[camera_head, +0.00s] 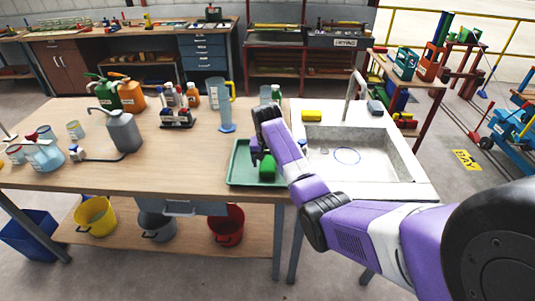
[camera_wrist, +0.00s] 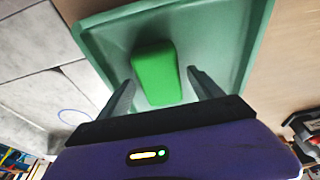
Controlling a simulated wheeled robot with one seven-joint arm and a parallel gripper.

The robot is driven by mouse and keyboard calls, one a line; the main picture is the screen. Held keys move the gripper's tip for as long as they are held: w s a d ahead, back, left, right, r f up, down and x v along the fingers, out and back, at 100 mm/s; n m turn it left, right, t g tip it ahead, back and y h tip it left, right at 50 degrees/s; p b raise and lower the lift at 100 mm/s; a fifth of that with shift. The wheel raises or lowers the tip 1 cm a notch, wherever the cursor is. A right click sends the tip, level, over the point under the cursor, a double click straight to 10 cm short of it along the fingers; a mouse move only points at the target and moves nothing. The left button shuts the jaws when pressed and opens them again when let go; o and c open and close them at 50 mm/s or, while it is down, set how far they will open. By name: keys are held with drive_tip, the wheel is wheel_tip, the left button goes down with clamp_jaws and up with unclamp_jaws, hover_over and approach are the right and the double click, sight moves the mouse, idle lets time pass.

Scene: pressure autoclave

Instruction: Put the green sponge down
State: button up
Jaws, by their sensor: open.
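The green sponge (camera_head: 267,168) lies in the green tray (camera_head: 240,178) on the wooden bench, left of the sink. In the wrist view the sponge (camera_wrist: 157,77) sits between the two fingers of my gripper (camera_wrist: 160,88), with a gap on either side. The tray's pale green floor (camera_wrist: 222,55) shows around it. My gripper (camera_head: 257,155) is open, over the tray. The arm hides part of the tray's right side in the head view.
The sink (camera_head: 360,155) with its tap (camera_head: 351,95) is right of the tray. A yellow sponge (camera_head: 312,115) lies on the sink's back edge. Bench space left of the tray is clear.

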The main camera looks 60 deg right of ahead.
drive_tip(key=b+v, duration=0.1)
drive_tip(key=v, duration=1)
drive_tip(key=shift+r, duration=0.1)
